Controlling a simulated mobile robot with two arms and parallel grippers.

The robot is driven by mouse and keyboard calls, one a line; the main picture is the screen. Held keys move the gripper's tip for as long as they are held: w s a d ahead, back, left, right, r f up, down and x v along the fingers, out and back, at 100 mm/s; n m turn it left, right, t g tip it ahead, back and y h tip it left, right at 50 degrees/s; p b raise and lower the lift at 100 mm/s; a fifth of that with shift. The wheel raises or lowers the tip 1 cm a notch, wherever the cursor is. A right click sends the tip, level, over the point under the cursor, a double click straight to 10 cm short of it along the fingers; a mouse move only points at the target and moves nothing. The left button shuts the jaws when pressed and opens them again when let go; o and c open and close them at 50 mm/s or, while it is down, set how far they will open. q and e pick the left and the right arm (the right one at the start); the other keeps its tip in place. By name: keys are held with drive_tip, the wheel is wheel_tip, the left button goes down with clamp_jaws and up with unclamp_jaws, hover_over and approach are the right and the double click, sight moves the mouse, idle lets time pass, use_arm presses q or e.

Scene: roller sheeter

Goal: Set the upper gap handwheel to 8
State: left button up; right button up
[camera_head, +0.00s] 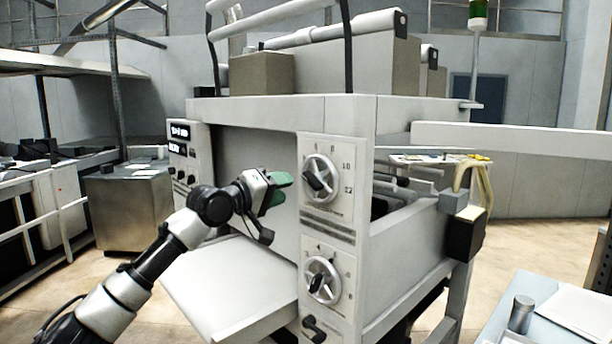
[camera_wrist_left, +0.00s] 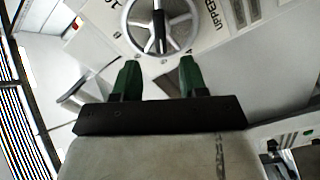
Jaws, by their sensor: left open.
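The upper gap handwheel (camera_head: 332,168) is a silver spoked wheel with a black grip across its hub, on the pale front panel of the machine. Numbers are printed around it, with 10 and 12 at its right; I cannot read its exact setting. In the left wrist view the wheel (camera_wrist_left: 141,38) is at the top, partly cut off, beside the printed word UPPER. My left gripper (camera_head: 281,188) has green fingers and is open and empty, just left of the wheel. In the wrist view its fingertips (camera_wrist_left: 158,66) are below the wheel's rim, apart from the black grip.
A similar lower handwheel (camera_head: 334,272) is on the same panel, with a black crank handle (camera_head: 314,330) under it. A sloping pale tray (camera_head: 225,285) juts out below my left arm. A control panel (camera_head: 181,155) is at the machine's left. A worktable (camera_head: 535,287) stands at right.

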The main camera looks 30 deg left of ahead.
sight(308, 182)
use_arm(q)
drive_tip(key=p+x, duration=0.3)
drive_tip(key=x, duration=0.4)
drive_tip(key=shift+w+d+r, duration=0.1)
drive_tip(key=shift+w, duration=0.65)
clamp_jaws()
